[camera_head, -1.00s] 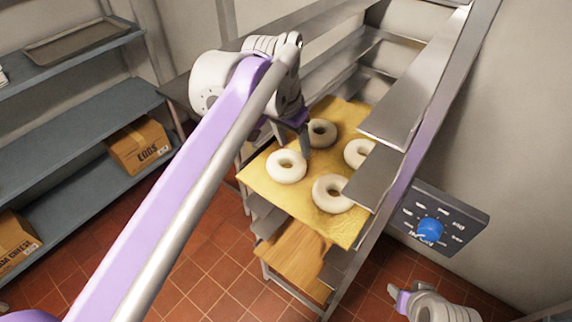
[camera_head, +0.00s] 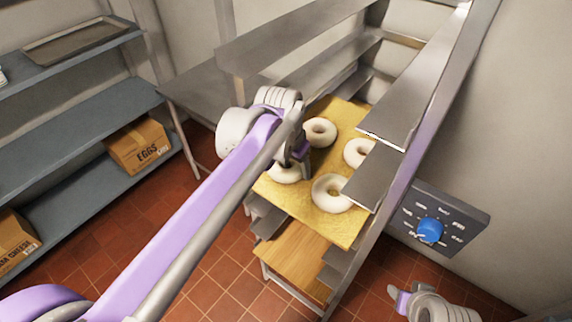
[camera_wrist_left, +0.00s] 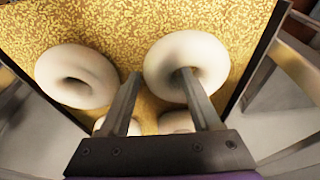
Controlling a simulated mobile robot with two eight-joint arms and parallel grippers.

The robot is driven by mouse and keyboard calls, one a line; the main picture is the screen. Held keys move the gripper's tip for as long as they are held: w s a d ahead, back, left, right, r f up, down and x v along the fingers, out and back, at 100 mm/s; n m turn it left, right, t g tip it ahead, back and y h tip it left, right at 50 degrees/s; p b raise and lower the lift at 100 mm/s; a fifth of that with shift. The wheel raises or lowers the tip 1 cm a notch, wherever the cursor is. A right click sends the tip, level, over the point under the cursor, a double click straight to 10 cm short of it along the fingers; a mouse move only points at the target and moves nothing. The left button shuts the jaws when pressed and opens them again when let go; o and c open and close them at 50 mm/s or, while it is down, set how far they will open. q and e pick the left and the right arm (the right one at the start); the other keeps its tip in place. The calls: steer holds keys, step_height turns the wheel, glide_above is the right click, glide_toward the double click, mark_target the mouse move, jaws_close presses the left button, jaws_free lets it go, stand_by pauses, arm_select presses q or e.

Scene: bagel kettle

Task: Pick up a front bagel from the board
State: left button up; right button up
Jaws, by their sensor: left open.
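Several pale ring bagels lie on a yellow speckled board (camera_head: 345,228) in the rack. The front left bagel (camera_head: 284,175) is partly hidden by my left gripper (camera_head: 303,166). The front right bagel (camera_head: 331,192) shows nearly whole. Two more sit behind, one at the back left (camera_head: 320,131) and one at the right (camera_head: 357,152). In the left wrist view my left gripper (camera_wrist_left: 160,77) is open. One finger overlaps the hole of the right bagel (camera_wrist_left: 172,52); the other is beside it, towards the left bagel (camera_wrist_left: 75,75). Contact cannot be told. My right gripper (camera_head: 399,297) is low at right.
Metal rack shelves (camera_head: 415,85) overhang the board's right side. A panel with a blue knob (camera_head: 430,230) is on the right. A wooden board (camera_head: 300,262) sits below. Grey shelves with an eggs box (camera_head: 137,146) stand left.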

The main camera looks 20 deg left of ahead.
arm_select(q)
jaws_close()
steer(key=shift+r, duration=0.1)
